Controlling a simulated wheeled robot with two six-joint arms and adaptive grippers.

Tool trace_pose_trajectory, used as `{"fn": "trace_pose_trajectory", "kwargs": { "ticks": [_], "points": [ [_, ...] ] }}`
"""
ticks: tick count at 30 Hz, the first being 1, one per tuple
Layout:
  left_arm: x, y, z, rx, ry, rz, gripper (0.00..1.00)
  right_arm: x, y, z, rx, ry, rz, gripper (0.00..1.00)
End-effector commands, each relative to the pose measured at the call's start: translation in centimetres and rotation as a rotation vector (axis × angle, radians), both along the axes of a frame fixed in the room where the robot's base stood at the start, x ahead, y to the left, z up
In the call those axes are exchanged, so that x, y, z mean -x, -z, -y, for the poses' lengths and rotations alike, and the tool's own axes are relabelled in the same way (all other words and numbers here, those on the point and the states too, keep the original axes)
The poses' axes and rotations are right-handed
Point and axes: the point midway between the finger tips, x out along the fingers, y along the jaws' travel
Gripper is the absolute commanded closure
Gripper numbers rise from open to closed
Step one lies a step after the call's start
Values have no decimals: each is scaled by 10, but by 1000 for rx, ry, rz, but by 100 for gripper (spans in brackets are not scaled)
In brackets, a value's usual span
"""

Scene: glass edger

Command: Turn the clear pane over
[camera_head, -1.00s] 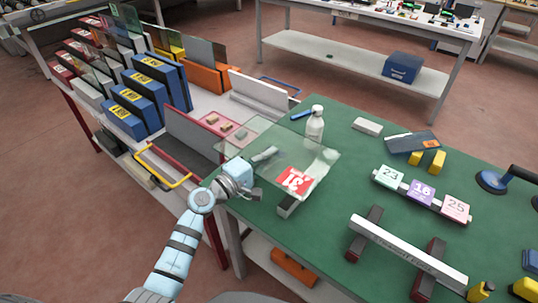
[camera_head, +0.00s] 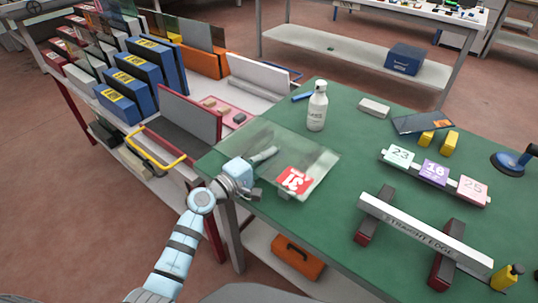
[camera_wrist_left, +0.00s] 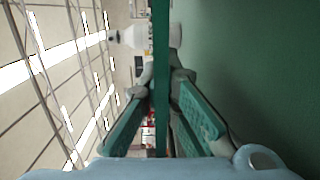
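The clear pane (camera_head: 318,163), a see-through greenish sheet, shows in the camera_head view over the near left corner of the green table. A red and white label (camera_head: 293,181) shows at its near edge; its marks look turned round. My left gripper (camera_head: 263,156) is at the pane's left part. In the left wrist view the pane (camera_wrist_left: 161,50) is seen edge-on as a dark green strip, between the two fingers (camera_wrist_left: 162,88), which close on it from both sides. The pane looks roughly flat, apparently just above the table. My right gripper is not in view.
A white bottle (camera_head: 317,108) stands just behind the pane. Number tags (camera_head: 435,173) and a straightedge (camera_head: 424,232) on supports lie to the right. A rack (camera_head: 180,165) with boards and blue boxes stands at the left.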

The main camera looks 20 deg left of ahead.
Motion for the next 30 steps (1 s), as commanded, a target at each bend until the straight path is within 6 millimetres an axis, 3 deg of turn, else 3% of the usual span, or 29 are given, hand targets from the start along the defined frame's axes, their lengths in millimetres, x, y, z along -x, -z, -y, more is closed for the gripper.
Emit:
{"fn": "trace_pose_trajectory", "kwargs": {
  "ticks": [29, 30],
  "points": [
    [0, 7, 0, 1, 0, 3, 100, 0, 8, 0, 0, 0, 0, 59],
    [0, 7, 0, 1, 0, 3, 94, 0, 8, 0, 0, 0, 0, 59]
  ]
}}
